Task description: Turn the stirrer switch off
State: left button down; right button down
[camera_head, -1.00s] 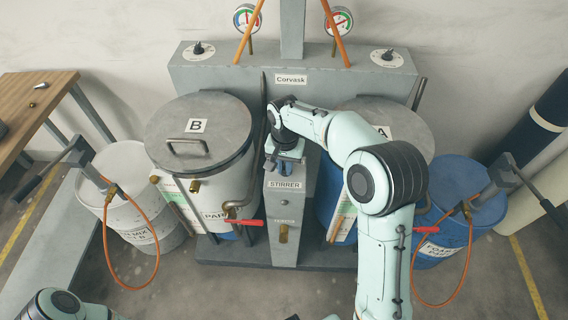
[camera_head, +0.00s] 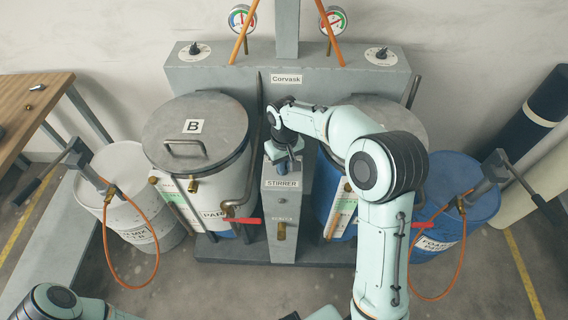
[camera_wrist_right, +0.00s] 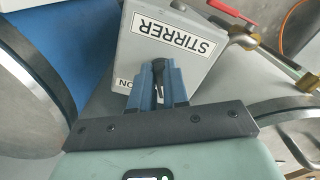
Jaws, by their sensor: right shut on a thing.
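The stirrer switch (camera_wrist_right: 158,68) is a small dark lever on top of the grey stirrer box (camera_head: 281,212). My right gripper (camera_head: 284,166) is at the top of the box, behind the label in the head view. Its blue fingers also show in the wrist view (camera_wrist_right: 160,80), shut on the switch lever. The lever's base and any other marking are hidden by the fingers. My left gripper is out of view.
Drum B (camera_head: 196,130) stands left of the box, and another lidded drum (camera_head: 398,117) stands right, partly behind my right arm. Red-handled valves (camera_head: 243,221) stick out in front. A bent metal pipe (camera_head: 258,150) rises close to the gripper's left.

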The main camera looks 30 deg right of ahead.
dwell(0.5)
jog(key=c, duration=1.1)
grip_release()
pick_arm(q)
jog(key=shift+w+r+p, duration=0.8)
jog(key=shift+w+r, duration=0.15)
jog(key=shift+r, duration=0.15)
pick_arm(e)
notch_tip(320, 180, up, 13)
jog(key=shift+r, duration=0.2)
